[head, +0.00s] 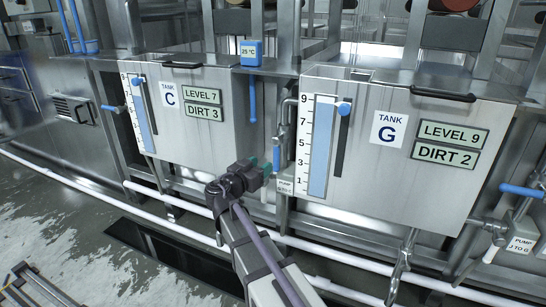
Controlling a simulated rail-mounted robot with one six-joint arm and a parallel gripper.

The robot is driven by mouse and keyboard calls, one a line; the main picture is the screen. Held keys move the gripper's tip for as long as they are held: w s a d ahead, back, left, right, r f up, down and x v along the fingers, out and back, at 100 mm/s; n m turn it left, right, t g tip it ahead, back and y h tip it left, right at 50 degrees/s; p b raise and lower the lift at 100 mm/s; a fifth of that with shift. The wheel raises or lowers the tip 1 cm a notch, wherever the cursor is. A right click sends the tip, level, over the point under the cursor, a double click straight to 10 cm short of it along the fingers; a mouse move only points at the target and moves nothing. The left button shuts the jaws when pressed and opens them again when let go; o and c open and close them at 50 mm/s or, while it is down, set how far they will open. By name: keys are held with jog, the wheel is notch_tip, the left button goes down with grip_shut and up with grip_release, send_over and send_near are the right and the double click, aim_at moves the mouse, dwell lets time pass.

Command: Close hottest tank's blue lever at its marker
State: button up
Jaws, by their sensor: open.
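Tank C (200,130) stands left and tank G (400,170) right, both steel-fronted. A blue lever (277,155) hangs upright on the pipework between them. Another blue lever (110,108) points sideways left of tank C, and a third (522,190) lies roughly level right of tank G. My gripper (265,169) is open, with its teal-tipped fingers close beside the middle lever; I cannot tell if they touch it. A blue thermometer (250,52) between the tanks reads 25 °C. I cannot make out a lever marker or which tank is hottest.
Tank C's panels (202,104) read level 7, dirt 3; tank G's panels (450,143) read level 9, dirt 2. White pipes (175,205) run low along the tank fronts. Pump labels (286,185) sit by the pipework. A dark floor channel (165,255) lies in front.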

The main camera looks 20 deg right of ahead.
aim_at(275, 155)
jog(key=x, duration=0.9)
jog(key=shift+d, duration=0.15)
jog(key=shift+c, duration=0.3)
grip_shut()
